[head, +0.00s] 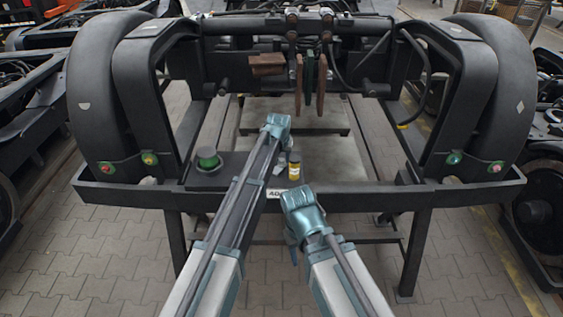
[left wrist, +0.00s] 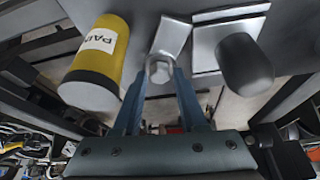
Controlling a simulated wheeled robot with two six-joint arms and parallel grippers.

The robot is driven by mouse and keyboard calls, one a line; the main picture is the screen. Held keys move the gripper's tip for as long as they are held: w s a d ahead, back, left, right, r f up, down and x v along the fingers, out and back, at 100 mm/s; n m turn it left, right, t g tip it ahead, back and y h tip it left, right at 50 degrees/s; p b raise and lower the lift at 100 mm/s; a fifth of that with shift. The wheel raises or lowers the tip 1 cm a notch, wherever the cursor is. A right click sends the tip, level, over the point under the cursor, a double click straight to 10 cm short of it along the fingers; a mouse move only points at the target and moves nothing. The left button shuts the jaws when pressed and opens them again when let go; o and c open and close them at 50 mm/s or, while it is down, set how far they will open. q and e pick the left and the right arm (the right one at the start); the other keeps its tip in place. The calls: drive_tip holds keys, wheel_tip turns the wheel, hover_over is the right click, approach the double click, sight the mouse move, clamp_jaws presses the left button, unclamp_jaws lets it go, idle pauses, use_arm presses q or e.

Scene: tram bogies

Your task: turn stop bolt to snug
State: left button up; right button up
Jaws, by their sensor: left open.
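The stop bolt (left wrist: 160,72) shows in the left wrist view as a small grey hex head beside a bent bright metal bracket (left wrist: 171,38). My left gripper (left wrist: 160,76) is open, with its two blue fingers on either side of the bolt head. I cannot tell whether they touch it. To the right, a dark rounded stop (left wrist: 245,62) stands on a bright plate (left wrist: 203,48). In the head view my left arm's teal wrist (head: 277,125) hides the bolt. My right gripper (head: 293,240) is low at the middle of the head view; its fingers are not clear.
A yellow and black paint can (head: 294,166) stands close to my left arm; it also shows in the left wrist view (left wrist: 100,60). A green-banded black pot (head: 208,159) stands on the dark beam to the left.

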use_arm(q)
drive_tip(key=shift+c, duration=0.3)
clamp_jaws()
drive_tip(key=shift+m, duration=0.3)
drive_tip(key=m, duration=0.1)
drive_tip(key=m+h, duration=0.1)
drive_tip(key=m, duration=0.1)
drive_tip(key=shift+a+m+g, duration=0.2)
drive_tip(key=shift+m+g, duration=0.1)
drive_tip(key=shift+w+m+g+h, duration=0.1)
drive_tip(key=shift+m+g+h, duration=0.5)
drive_tip(key=shift+m, duration=1.2)
